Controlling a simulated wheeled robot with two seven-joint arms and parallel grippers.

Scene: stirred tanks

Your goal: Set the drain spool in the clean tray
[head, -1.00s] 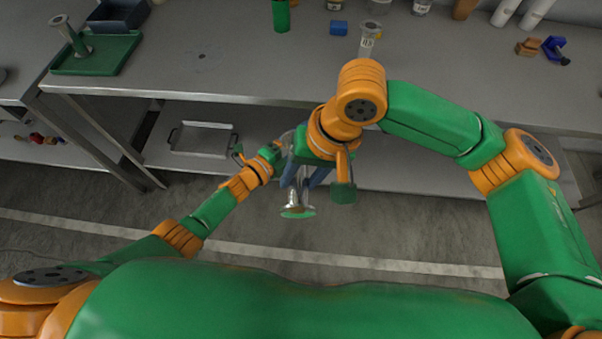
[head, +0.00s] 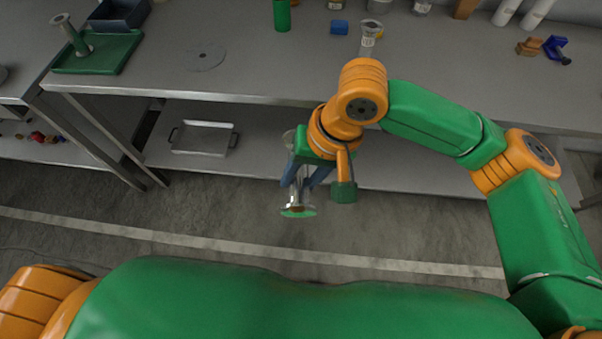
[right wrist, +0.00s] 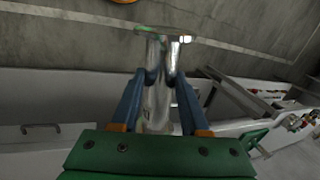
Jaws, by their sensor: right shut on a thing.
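My right gripper (head: 306,180) is shut on a metal spool (head: 297,211) and holds it in front of the bench, above the floor. The spool hangs roughly upright, with a wide, partly green flange at its lower end. The right wrist view also shows the spool (right wrist: 175,55) between my blue fingers (right wrist: 165,80). Its upper part is partly hidden by the gripper. A green tray (head: 116,54) lies on the bench at upper left, and a shallow metal tray (head: 203,138) lies on the shelf below. I cannot tell which is the clean tray. My left gripper is out of view.
Another spool (head: 70,36) stands on the green tray. A metal fitting (head: 368,40), a green cylinder (head: 281,15) and a blue block (head: 338,27) stand along the bench. A dark bin (head: 118,14) is behind the tray. The bench middle is clear apart from a flat round grey patch (head: 206,56).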

